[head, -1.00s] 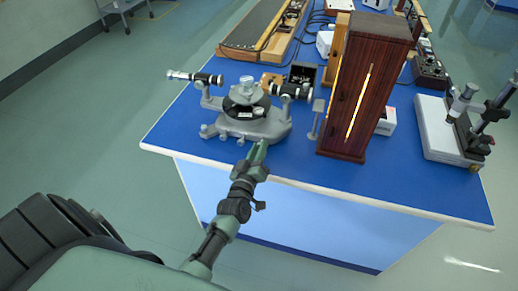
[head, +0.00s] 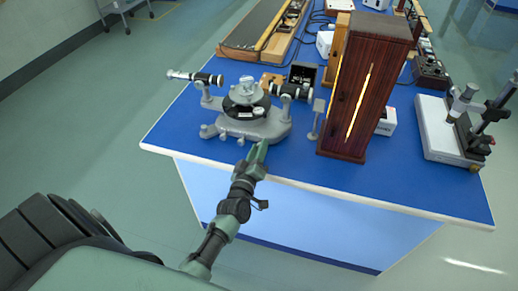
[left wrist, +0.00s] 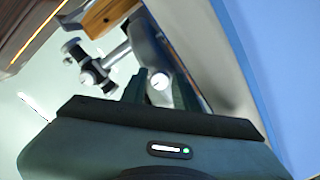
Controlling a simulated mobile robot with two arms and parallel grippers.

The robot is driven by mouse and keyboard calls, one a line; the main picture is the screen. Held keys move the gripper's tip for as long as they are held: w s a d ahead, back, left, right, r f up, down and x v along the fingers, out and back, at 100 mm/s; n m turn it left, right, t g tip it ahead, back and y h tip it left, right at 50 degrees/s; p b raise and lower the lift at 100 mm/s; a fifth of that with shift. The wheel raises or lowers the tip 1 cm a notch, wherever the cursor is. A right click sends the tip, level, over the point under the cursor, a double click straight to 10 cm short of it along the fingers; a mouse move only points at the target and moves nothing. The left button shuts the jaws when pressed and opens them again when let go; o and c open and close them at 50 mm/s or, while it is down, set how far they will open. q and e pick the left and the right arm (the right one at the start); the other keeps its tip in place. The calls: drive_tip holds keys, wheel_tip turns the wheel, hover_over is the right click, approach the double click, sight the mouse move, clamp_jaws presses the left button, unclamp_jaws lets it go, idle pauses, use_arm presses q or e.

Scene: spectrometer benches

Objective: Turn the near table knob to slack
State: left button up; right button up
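The spectrometer (head: 262,128) stands near the front left corner of the blue bench, with its round table (head: 246,98) at its middle. My left gripper (head: 261,146) reaches up to the front of its base. In the left wrist view, the near table knob (left wrist: 160,81) is a small round knob with a pale face and a dark line. It sits between the two fingertips of my left gripper (left wrist: 160,88), which lie close on either side, so the gripper looks shut on it. In the head view, the gripper seems to hide this knob. My right gripper is not in view.
A tall dark wooden box with a glowing slit (head: 368,85) stands right of the spectrometer. A microscope-like instrument (head: 462,125) is at the bench's right. The blue front strip of the bench (head: 320,176) is clear.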

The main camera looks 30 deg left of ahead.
use_arm(q)
drive_tip(key=v, duration=0.8)
drive_tip(key=shift+b, duration=0.35)
drive_tip(key=shift+f, duration=0.1)
idle(0.3)
